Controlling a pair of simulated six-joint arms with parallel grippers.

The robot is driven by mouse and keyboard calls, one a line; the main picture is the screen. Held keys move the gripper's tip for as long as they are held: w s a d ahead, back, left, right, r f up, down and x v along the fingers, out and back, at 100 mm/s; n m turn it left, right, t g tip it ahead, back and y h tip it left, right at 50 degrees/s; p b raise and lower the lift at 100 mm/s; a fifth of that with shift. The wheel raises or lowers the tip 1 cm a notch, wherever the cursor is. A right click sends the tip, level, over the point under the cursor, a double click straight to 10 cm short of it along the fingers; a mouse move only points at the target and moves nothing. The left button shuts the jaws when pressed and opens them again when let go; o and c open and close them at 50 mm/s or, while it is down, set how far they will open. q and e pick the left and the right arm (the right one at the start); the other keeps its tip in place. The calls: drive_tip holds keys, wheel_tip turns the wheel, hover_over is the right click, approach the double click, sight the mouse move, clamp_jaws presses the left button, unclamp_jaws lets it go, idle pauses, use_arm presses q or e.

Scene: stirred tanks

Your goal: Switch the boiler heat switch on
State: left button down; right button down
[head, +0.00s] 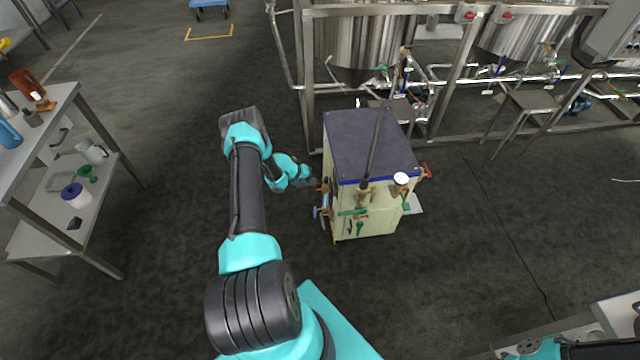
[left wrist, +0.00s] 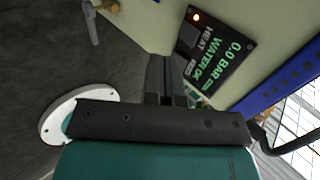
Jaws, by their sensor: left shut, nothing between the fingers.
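The boiler (head: 370,205) is a cream cabinet with a dark blue top, standing on the floor in the head view. A small orange lamp (left wrist: 196,17) glows at the panel's end beside the HEAT text. A dark square part (left wrist: 188,36) next to that text may be the heat switch; its position cannot be told. My left gripper (head: 314,184) is shut and empty at the boiler's left side. Its fingers (left wrist: 168,62) point at the panel's edge; contact cannot be told. My right gripper is not in view.
Valves and pipes (head: 352,212) stick out of the boiler's front, and a red handle (head: 426,170) from its right side. Steel tanks in a frame (head: 440,100) stand behind. A shelf table (head: 60,130) with jugs and bottles is at left. Floor left of the boiler is clear.

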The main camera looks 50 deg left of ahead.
use_arm(q)
drive_tip(key=v, duration=0.6)
drive_tip(key=shift+s+a, duration=0.25)
drive_tip(key=shift+s, duration=0.2)
drive_tip(key=shift+f, duration=0.15)
